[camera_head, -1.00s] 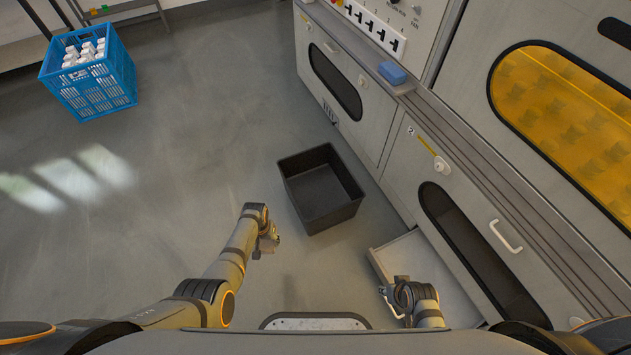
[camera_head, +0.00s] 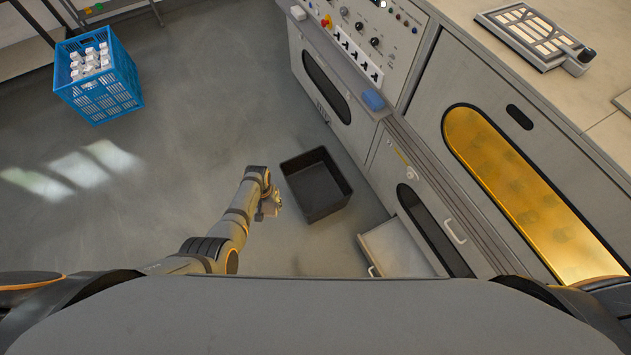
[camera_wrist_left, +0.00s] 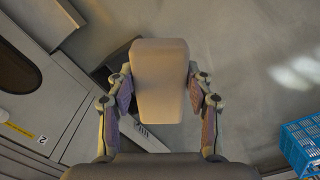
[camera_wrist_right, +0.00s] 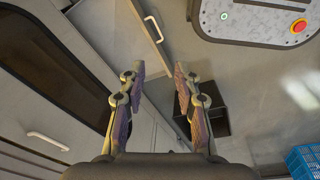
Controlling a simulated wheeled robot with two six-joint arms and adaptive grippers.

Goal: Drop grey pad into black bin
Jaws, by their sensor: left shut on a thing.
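A pale grey-beige pad (camera_wrist_left: 160,80) is between the fingers of my left gripper (camera_wrist_left: 160,97) in the left wrist view. My left gripper is shut on it. In the head view, my left gripper (camera_head: 270,205) is just left of the black bin, and the pad is hard to make out there. The black bin (camera_head: 318,190) stands open on the floor and looks empty. It is partly hidden behind the pad in the left wrist view (camera_wrist_left: 118,60). My right gripper (camera_wrist_right: 160,77) is open and empty in the right wrist view, with the bin (camera_wrist_right: 215,118) beyond it.
An open pale drawer (camera_head: 395,248) juts from the grey cabinet (camera_head: 385,175), right of the bin. A blue block (camera_head: 372,100) lies on the cabinet ledge. A blue crate (camera_head: 100,92) with white bottles stands at the far left.

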